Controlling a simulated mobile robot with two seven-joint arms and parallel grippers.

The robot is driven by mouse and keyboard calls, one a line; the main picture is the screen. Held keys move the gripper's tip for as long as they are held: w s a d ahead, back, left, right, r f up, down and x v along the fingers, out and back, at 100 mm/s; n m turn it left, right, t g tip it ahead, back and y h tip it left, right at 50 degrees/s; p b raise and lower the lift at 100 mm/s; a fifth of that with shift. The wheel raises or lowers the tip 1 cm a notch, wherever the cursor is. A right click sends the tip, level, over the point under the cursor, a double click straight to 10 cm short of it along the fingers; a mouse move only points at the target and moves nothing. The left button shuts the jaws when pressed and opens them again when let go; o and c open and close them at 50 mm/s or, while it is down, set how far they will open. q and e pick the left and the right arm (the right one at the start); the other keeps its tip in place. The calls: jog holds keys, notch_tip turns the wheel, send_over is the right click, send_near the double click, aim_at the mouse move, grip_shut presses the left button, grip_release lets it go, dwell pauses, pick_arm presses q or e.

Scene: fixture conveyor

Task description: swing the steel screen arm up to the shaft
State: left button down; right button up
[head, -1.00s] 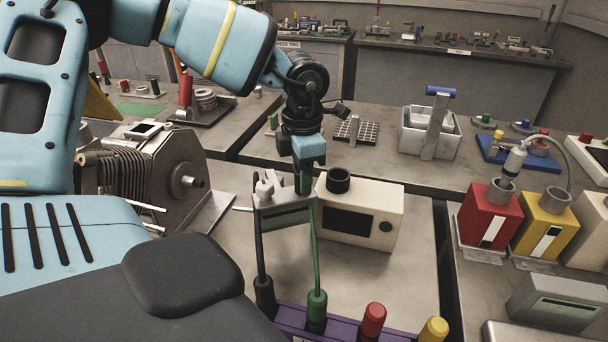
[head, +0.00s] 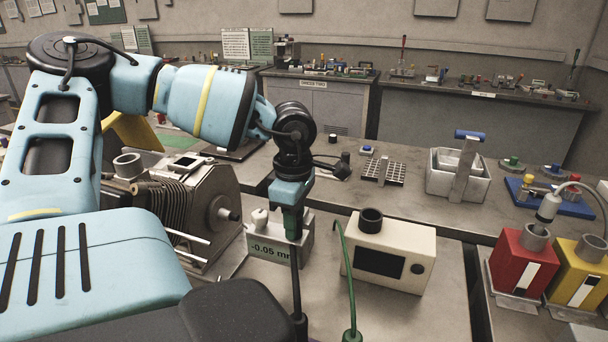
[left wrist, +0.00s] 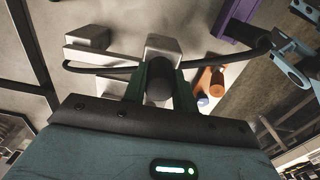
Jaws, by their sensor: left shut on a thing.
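The steel screen arm appears to be the grey unit whose screen (head: 268,251) reads -0.05 mm, with a pale knob (head: 260,216) on top. In the left wrist view my left gripper (left wrist: 160,92) is shut on a dark cylinder (left wrist: 160,80), apparently part of a black lead (head: 297,285). A pale block (left wrist: 164,46) lies just beyond it.
A cream instrument box (head: 392,250) stands right of the gripper, with a green lead (head: 350,290) in front. Red (head: 521,258) and yellow (head: 578,271) units stand at the right. A white bin (head: 445,180) sits behind. A purple block (left wrist: 240,22) shows in the wrist view.

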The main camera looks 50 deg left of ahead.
pick_arm(q)
jog(key=shift+s+a, duration=0.2)
jog(key=shift+m, duration=0.3)
jog(key=c, duration=1.1)
grip_release()
jog(key=shift+s, duration=0.1)
jog(key=shift+r, duration=0.1)
jog(key=shift+r, duration=0.3)
notch_tip(320, 180, up, 7)
